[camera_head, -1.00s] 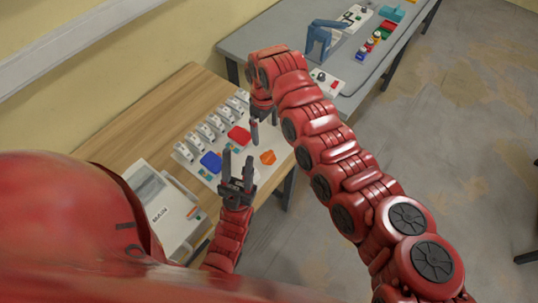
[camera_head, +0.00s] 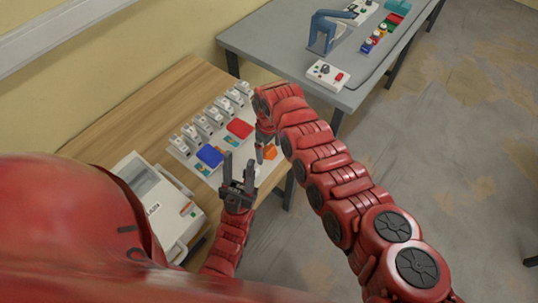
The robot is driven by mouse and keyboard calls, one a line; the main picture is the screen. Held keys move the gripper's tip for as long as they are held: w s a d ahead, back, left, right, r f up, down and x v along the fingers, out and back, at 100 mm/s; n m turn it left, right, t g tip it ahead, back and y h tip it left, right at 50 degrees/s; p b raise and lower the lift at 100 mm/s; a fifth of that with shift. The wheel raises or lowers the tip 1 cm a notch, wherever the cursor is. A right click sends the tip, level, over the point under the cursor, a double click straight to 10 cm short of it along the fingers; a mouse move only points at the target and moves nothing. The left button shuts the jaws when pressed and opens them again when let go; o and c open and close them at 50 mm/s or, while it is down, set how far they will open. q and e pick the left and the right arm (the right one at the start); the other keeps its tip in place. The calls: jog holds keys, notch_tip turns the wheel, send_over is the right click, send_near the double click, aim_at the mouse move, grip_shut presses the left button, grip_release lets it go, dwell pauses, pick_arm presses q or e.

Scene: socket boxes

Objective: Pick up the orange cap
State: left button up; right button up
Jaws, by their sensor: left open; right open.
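The orange cap (camera_head: 270,153) lies at the right end of the white panel (camera_head: 190,176) on the wooden table, partly hidden by my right gripper. My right gripper (camera_head: 261,154) is open, pointing down just left of the cap; whether it touches the cap I cannot tell. My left gripper (camera_head: 238,166) is open and empty, fingers pointing up the picture, over the panel's front edge. A red cap (camera_head: 240,129) and a blue cap (camera_head: 210,156) lie on the panel to the left of the orange cap.
Several white socket units (camera_head: 214,117) stand in a row along the panel's back. A white box (camera_head: 165,203) stands at the table's front left. A grey table (camera_head: 290,45) at the back holds a blue clamp-like device (camera_head: 326,32) and a white switch box (camera_head: 327,75). The wooden table's back left is bare.

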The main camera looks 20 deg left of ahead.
jog(key=shift+r, duration=0.15)
jog(key=c, duration=1.3)
jog(key=shift+r, duration=0.1)
jog(key=shift+c, duration=0.2)
